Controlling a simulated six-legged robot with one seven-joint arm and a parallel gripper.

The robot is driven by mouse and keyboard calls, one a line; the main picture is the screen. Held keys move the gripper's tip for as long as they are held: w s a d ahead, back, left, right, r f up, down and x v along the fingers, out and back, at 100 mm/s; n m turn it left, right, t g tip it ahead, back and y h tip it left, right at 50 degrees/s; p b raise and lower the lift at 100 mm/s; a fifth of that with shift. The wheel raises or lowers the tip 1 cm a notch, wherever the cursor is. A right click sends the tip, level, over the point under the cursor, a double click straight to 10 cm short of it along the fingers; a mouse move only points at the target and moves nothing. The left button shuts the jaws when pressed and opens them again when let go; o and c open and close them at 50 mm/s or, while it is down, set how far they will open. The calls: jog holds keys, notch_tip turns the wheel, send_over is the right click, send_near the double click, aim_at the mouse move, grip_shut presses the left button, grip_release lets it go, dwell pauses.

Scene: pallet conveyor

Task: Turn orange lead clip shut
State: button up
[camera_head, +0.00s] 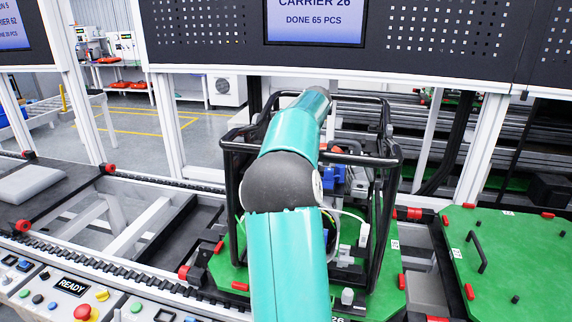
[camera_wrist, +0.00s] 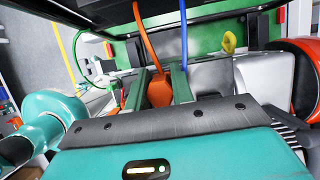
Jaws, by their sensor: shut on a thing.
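The orange lead (camera_wrist: 143,35) runs down in the wrist view to an orange clip (camera_wrist: 159,92). The clip sits between the two fingers of my gripper (camera_wrist: 165,87), which is shut on it. How far the clip is turned cannot be told from here. In the head view my arm reaches into the black frame on the green pallet (camera_head: 240,274). It hides my gripper and the clip there.
A blue lead (camera_wrist: 184,35) hangs just right of the orange one. A yellow part (camera_wrist: 229,40) and a large red-orange rounded part (camera_wrist: 305,75) are to the right. The black tube frame (camera_head: 388,160) surrounds my arm. A second green pallet (camera_head: 520,250) lies right.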

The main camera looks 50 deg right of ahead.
jog(key=o, duration=1)
jog(key=v, duration=1.3)
jog(key=shift+s+d+r, duration=0.1)
jog(key=shift+r, duration=0.3)
